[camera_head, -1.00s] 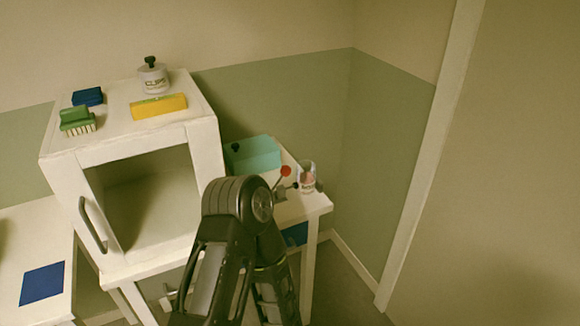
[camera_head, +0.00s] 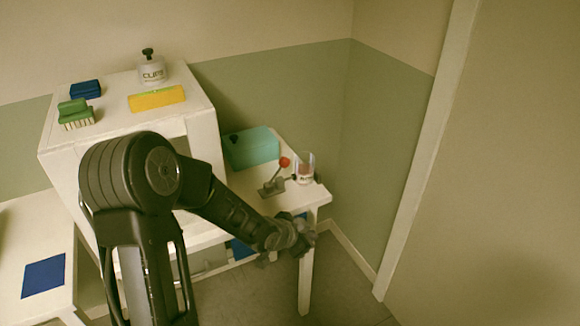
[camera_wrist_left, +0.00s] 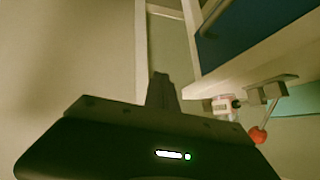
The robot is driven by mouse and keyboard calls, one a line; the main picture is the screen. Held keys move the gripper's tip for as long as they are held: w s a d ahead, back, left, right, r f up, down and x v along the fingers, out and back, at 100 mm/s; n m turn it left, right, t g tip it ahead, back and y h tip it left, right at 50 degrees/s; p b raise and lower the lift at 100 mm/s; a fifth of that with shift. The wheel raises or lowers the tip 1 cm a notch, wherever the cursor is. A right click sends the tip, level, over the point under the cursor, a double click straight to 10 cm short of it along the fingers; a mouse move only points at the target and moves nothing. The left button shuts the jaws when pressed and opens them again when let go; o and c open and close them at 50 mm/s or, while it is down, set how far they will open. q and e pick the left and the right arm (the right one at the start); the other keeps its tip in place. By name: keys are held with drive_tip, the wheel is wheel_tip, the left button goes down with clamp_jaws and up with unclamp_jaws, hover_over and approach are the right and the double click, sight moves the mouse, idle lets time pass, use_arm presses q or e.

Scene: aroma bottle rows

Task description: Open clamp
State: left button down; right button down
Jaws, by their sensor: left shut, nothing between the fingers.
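The clamp (camera_head: 273,185) is a small grey metal fitting with a red ball on its lever (camera_head: 285,162). It sits near the right end of the white side table. The lever stands up at a slant. A small labelled jar (camera_head: 304,176) stands right beside it; I cannot tell whether the clamp touches it. The clamp (camera_wrist_left: 266,92) and its red ball also show at the right of the left wrist view. My left gripper (camera_head: 300,242) is shut and empty, in front of the table's front edge and lower than the clamp, apart from it. My right gripper is out of view.
A teal box (camera_head: 252,147) stands behind the clamp. The white cabinet (camera_head: 202,138) at left carries a yellow block (camera_head: 156,98), a green brush (camera_head: 75,113), a blue block (camera_head: 85,89) and a jar with a black knob (camera_head: 152,70). Floor right of the table is clear.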

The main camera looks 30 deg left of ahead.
sight(279, 170)
use_arm(q)
drive_tip(key=w+a+r+m+t, duration=0.1)
drive_tip(key=w+a+r+m, duration=0.1)
drive_tip(key=a+r+m, duration=0.3)
drive_tip(key=w+a+r+m+t+y, duration=0.1)
drive_tip(key=w+a+r+m, duration=0.2)
drive_tip(key=a+r+m, duration=0.2)
wheel_tip(279, 170, up, 3)
drive_tip(key=m, duration=0.6)
drive_tip(key=shift+r, duration=0.15)
drive_tip(key=shift+d, duration=0.1)
drive_tip(key=x, duration=0.9)
drive_tip(key=shift+w+b, duration=0.1)
drive_tip(key=shift+b, duration=0.2)
drive_tip(key=a+p, duration=0.1)
drive_tip(key=a+r+p, duration=0.1)
drive_tip(key=a+p, duration=0.1)
drive_tip(key=shift+w, duration=0.2)
drive_tip(key=shift+a+r+p, duration=0.15)
drive_tip(key=shift+a+p, duration=0.25)
drive_tip(key=shift+p, duration=0.1)
